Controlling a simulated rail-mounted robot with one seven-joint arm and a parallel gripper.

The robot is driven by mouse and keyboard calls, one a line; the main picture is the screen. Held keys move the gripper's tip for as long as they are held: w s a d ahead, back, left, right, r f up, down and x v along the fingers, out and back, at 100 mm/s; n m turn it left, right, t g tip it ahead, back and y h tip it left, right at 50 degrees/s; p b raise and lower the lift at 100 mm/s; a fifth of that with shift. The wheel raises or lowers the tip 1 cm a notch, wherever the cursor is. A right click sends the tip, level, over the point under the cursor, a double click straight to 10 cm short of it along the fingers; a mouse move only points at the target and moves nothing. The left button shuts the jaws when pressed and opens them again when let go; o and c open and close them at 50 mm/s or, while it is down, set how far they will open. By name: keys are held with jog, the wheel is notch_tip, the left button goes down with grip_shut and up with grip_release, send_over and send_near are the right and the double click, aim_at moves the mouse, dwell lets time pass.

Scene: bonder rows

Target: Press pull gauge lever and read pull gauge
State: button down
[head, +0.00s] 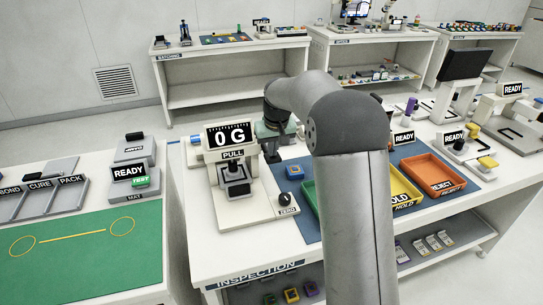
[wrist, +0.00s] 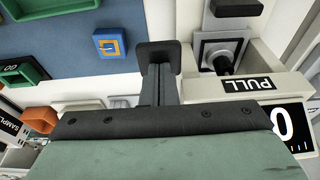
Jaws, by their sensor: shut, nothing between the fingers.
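The pull gauge (head: 232,152) stands on the white bench, its display reading "0 G" above a PULL label. It also shows in the wrist view (wrist: 249,84), upside down, with its display cut off at the right edge. A black lever pad (head: 240,190) sits low at the gauge's front; a black block, likely this pad, shows at the top of the wrist view (wrist: 237,8). A ZERO knob (head: 286,199) is on the base's right corner. My gripper (head: 273,156) is shut and empty just right of the gauge; its fingers (wrist: 158,58) show beside it.
A blue part with a yellow square (head: 295,172) lies on the blue mat close to my gripper. Green (head: 309,197), yellow (head: 402,189) and orange (head: 434,174) trays stand to the right. A MAT station (head: 130,177) with a READY sign stands on the left bench.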

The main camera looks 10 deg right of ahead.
aim_at(273, 160)
jog(key=shift+s+b+x, duration=0.2)
jog(key=shift+b+x, duration=0.3)
jog(key=shift+x, duration=0.3)
jog(key=shift+s+b+x, duration=0.2)
jog(key=shift+b+x, duration=0.25)
jog(key=shift+x, duration=0.3)
jog(key=shift+s+b+x, duration=0.15)
jog(key=shift+b+x, duration=0.35)
jog(key=shift+x, duration=0.3)
jog(key=shift+w+p+v, duration=0.2)
jog(key=shift+p+v, duration=0.4)
jog(key=shift+v, duration=0.15)
jog(key=shift+w+p+v, duration=0.15)
jog(key=shift+p+v, duration=0.45)
jog(key=shift+v, duration=0.2)
jog(key=shift+w+p+v, duration=0.2)
jog(key=shift+p+v, duration=0.4)
jog(key=shift+v, duration=0.15)
jog(key=shift+r, duration=0.2)
jog(key=p+v, duration=0.2)
jog(key=w+p+v, duration=0.1)
jog(key=v, duration=0.1)
jog(key=shift+r+p, duration=0.4)
jog(key=shift+r, duration=0.15)
jog(key=b+v, duration=0.1)
jog(key=v, duration=1.6)
jog(key=shift+r, duration=0.2)
